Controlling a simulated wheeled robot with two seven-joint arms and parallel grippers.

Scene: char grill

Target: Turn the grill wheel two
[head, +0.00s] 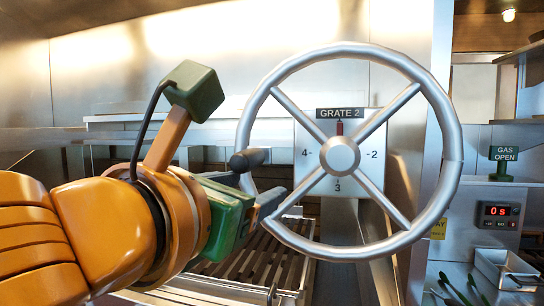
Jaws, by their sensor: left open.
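The grill wheel (448,110) is a large silver hand wheel with spokes crossing diagonally and a round hub. Behind it, a plate (372,178) labelled "GRATE 2" shows 4 at left, 2 at right and 3 at the bottom. A red marker (340,128) stands above the hub, at the top of the plate. A dark knob (243,160) sits at the wheel's left rim. My left gripper (262,192), with a green body, is open at the left rim, just below the knob. Whether it touches the rim or knob is unclear. My right gripper is out of view.
A slatted grill grate (265,262) lies below and behind the wheel.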

